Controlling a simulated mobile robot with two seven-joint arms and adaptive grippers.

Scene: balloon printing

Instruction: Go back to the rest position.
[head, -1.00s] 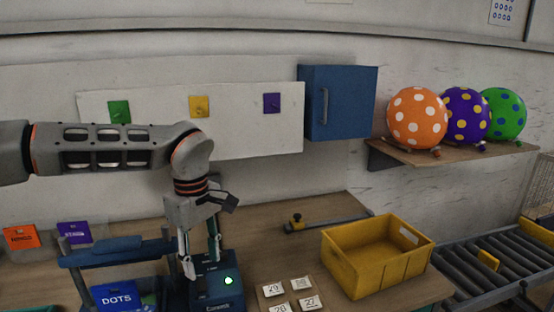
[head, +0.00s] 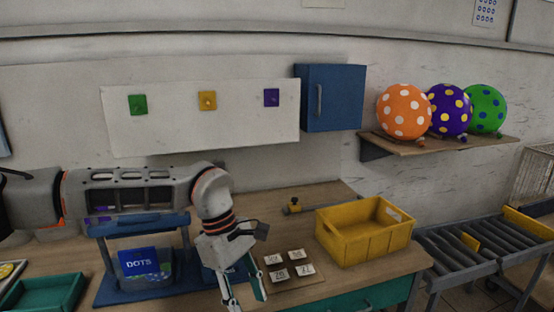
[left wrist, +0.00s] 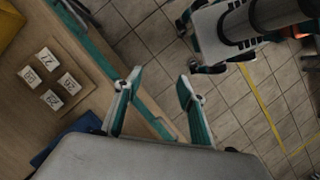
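My left gripper (head: 244,297) hangs low over the front part of the workbench, between the blue printing frame and the board of number tiles. In the left wrist view its two fingers (left wrist: 160,92) are spread apart with nothing between them. They sit over the bench's front edge, with the tiled floor beyond. My right gripper is not in the head view. A part of the robot's white and dark body shows at the top of the left wrist view.
A blue printing frame (head: 137,224) with a DOTS plate (head: 142,262) stands left of my gripper. Numbered tiles (head: 290,264) and a yellow crate (head: 365,232) are to its right. Three dotted balloons (head: 405,112) sit on a wall shelf (head: 440,146). A roller conveyor (head: 480,250) is at right.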

